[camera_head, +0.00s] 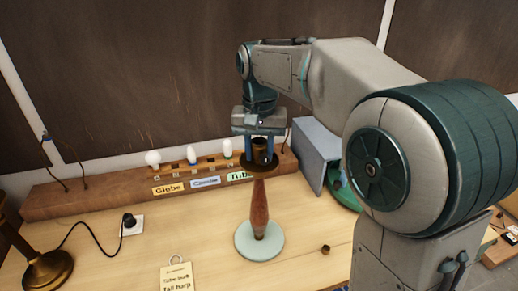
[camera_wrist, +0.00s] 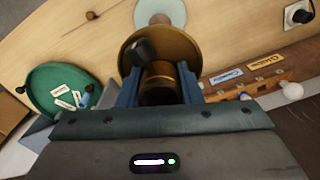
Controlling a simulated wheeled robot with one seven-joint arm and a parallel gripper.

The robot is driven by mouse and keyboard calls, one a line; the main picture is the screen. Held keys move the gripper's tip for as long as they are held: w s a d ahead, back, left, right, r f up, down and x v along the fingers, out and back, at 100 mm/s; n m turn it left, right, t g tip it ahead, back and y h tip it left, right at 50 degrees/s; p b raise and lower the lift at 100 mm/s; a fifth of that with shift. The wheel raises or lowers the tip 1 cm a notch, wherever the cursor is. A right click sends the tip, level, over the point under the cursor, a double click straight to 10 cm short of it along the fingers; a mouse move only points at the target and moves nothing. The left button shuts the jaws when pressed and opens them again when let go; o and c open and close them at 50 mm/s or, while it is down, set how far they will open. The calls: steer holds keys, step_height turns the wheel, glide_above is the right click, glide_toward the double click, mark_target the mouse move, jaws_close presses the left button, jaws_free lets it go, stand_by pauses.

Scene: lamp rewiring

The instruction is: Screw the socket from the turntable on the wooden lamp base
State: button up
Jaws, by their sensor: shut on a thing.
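My gripper (camera_head: 258,158) is shut on the brass socket (camera_head: 259,145), which has a wide dark-brass disc below it. In the wrist view, the socket (camera_wrist: 158,88) sits between the two blue fingers, with a dark knob on its side. The reddish wooden lamp base (camera_head: 260,208) stands upright on a pale round foot (camera_head: 246,246). The socket is upright directly above its narrow top; whether they touch is hidden by the disc. The green turntable (camera_head: 347,196) is partly hidden by a grey box and my arm. It shows better in the wrist view (camera_wrist: 46,80), carrying small labels and parts.
Several bulbs stand in a wooden rack (camera_head: 90,190) at the back, with Globe and Tube labels. A grey box (camera_head: 312,150) stands right of the rack. A small brass piece (camera_head: 326,249), a note card (camera_head: 176,278) and a brass lamp (camera_head: 45,268) with a plugged cord are on the table.

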steer(key=o, duration=1)
steer(key=shift+r, duration=0.1)
step_height(320, 180, up, 13)
steer(key=s+d+f+t+b, duration=0.1)
steer(key=s+d+f, duration=0.4)
steer(key=s+f, duration=0.1)
steer(key=s+d+f+t+b, duration=0.1)
steer(key=s+d+f, duration=0.4)
steer(key=f, duration=0.4)
steer(key=s+d+f+t+b, duration=0.1)
steer(key=s+d+f, duration=0.3)
steer(key=s+f, duration=0.3)
steer(key=shift+s+d+f+n+t, duration=0.25)
steer(key=shift+s+d+n+t, duration=0.15)
